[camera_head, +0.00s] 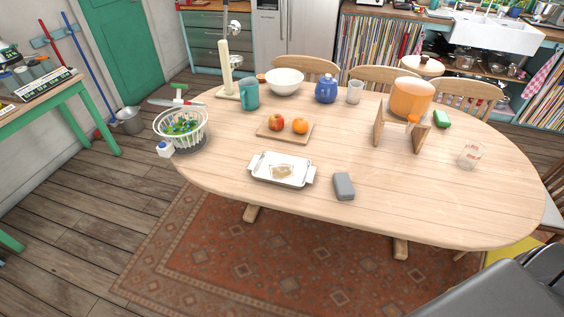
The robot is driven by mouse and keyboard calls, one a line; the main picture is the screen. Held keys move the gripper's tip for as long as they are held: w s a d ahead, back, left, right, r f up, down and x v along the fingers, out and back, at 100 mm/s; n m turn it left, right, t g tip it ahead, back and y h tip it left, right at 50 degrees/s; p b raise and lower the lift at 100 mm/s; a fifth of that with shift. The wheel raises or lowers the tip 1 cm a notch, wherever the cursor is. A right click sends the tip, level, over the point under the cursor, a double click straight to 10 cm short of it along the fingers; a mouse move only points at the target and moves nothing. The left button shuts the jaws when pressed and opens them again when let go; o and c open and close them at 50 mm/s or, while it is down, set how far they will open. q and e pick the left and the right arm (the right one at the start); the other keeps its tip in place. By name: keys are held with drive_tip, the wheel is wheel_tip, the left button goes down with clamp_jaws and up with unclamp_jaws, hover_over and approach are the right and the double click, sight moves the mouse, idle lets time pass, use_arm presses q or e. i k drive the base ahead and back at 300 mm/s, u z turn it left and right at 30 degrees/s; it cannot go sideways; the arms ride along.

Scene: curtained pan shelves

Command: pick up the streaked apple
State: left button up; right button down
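The streaked apple (276,122), red with yellowish patches, sits on a small wooden board (284,137) toward the left of the oval table. An orange fruit (300,126) sits just to its right on the same board. The apple is in plain view, with nothing covering it. Neither of my grippers shows in the head view.
On the wooden table (410,195), a white tray (260,170) and a grey block (343,186) lie in front of the board. A teal mug (250,94), white bowl (284,79) and blue pot (326,89) stand behind. An orange pot (411,97) tops a stand at right.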

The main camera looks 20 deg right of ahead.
sight(276, 122)
drive_tip(key=z, duration=0.05)
drive_tip(key=k, duration=0.45)
drive_tip(key=u, duration=0.55)
drive_tip(key=i, duration=1.4)
drive_tip(key=z, duration=0.5)
